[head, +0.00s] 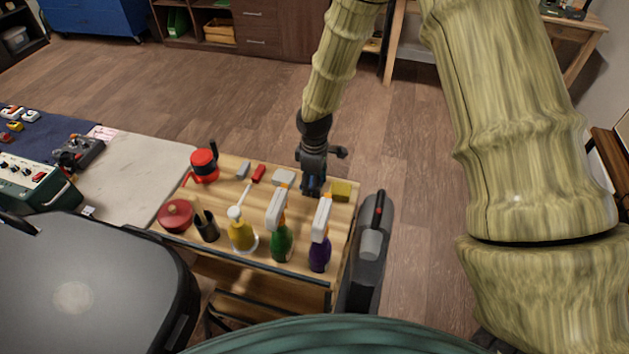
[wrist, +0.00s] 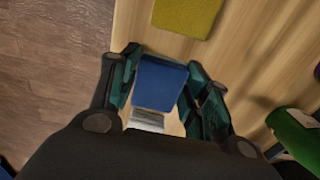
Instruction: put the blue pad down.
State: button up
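The blue pad (wrist: 160,82) is between the two fingers of my gripper (wrist: 160,88) in the wrist view, with a finger against each side. My gripper (head: 312,186) points down over the right part of the wooden table top (wrist: 235,50), and only a little blue of the pad shows there in the head view. I cannot tell whether the pad touches the table or hangs just above it. A yellow pad (head: 341,191) lies beside it on the right; it also shows at the top of the wrist view (wrist: 187,12).
A green spray bottle (head: 280,243) and a purple spray bottle (head: 320,250) stand in front of my gripper. A white-grey block (head: 284,177) lies close on the left, with a red block (head: 259,173) beyond. A yellow bottle (head: 240,235) and red pot (head: 176,215) are farther left.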

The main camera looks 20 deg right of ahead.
jog(key=shift+o, duration=1.1)
notch_tip(320, 180, up, 12)
jog(key=b, duration=0.1)
jog(key=shift+r+b, duration=0.15)
jog(key=shift+b, duration=0.2)
